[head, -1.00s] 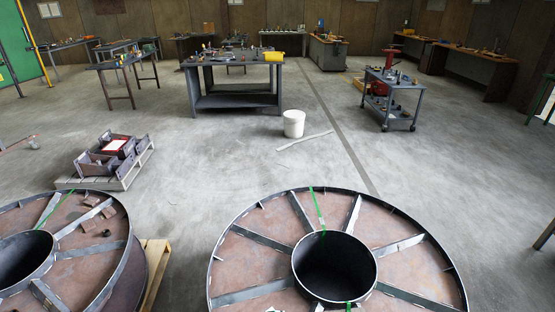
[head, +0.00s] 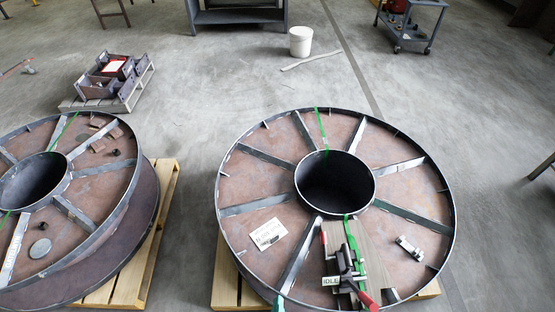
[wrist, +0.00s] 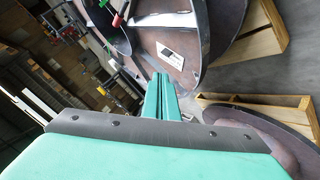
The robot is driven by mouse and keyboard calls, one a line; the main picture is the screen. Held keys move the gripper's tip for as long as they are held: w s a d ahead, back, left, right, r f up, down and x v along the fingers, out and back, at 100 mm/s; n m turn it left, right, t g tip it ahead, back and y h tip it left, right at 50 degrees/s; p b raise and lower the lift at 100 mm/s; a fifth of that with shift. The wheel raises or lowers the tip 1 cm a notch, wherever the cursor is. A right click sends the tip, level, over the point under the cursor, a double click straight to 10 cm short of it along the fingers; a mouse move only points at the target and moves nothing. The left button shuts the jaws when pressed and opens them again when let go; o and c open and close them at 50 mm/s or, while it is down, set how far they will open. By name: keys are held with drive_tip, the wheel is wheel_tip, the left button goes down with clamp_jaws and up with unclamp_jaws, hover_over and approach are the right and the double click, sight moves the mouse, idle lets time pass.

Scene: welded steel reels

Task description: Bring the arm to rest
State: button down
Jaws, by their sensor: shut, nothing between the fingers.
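My gripper (wrist: 158,95) shows in the wrist view as two teal fingers side by side, shut with nothing between them. It is clear of the reels, with a steel reel (wrist: 205,70) behind its tips. There, the right reel (head: 262,164) lies flat on a pallet, with a dark open hub.
A white card (head: 268,234), a red-handled clamp (head: 345,266) and a small metal piece (head: 408,246) lie on the right reel. The left reel (head: 96,185) stands on a pallet (head: 150,240). A white bucket (head: 301,41) stands beyond. Open floor lies between.

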drive_tip(key=s+r+m+t, duration=0.2)
drive_tip(key=s+r+m, duration=0.2)
drive_tip(key=r, duration=0.4)
drive_tip(key=s+r+m+t, duration=0.2)
drive_tip(key=s+r+m, duration=0.2)
drive_tip(key=r, duration=0.5)
drive_tip(key=shift+s+y, duration=0.4)
drive_tip(key=shift+s, duration=0.6)
